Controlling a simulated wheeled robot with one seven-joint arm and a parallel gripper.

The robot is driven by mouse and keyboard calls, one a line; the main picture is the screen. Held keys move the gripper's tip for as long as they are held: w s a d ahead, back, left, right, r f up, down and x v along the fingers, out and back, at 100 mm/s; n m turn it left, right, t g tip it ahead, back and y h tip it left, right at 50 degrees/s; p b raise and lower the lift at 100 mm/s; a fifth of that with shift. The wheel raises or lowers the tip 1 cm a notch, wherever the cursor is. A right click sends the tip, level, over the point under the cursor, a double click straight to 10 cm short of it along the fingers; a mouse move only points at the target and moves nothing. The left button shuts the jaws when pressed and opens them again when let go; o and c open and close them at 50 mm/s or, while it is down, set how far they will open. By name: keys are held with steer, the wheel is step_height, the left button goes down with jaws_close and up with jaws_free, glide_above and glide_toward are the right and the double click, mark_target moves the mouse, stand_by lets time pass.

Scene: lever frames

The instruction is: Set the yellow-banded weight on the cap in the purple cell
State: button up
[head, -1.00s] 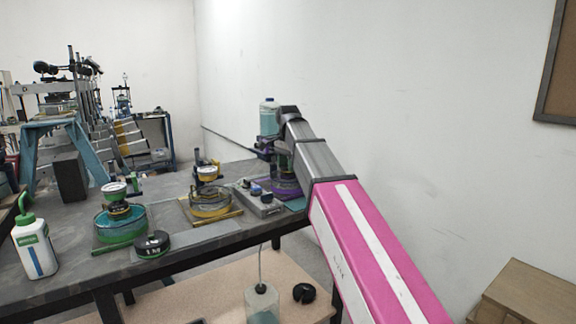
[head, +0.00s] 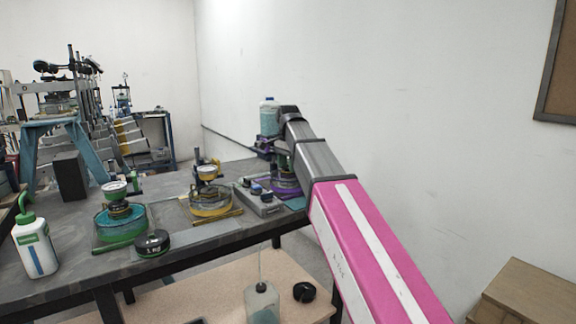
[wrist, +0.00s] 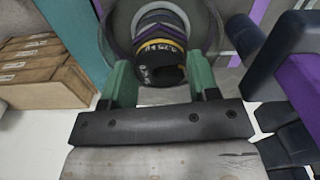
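In the wrist view, the two green fingers of my gripper (wrist: 162,78) stand on either side of the black yellow-banded weight (wrist: 162,66), and both appear to touch it. The weight has white lettering. Beyond it is a round grey rim (wrist: 122,22) with paler bands inside, apparently the purple cell's top; the cap itself is not clearly visible. In the head view, the purple cell (head: 287,192) stands at the table's right end, partly covered by my arm.
Further left are a yellow cell (head: 210,207), a green cell (head: 118,228), a loose black weight (head: 152,243) and a wash bottle (head: 35,250). A clear bottle (head: 269,118) stands behind my arm.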

steer(key=o, duration=0.3)
step_height(320, 180, up, 11)
steer(key=shift+f, duration=0.15)
stand_by(0.4)
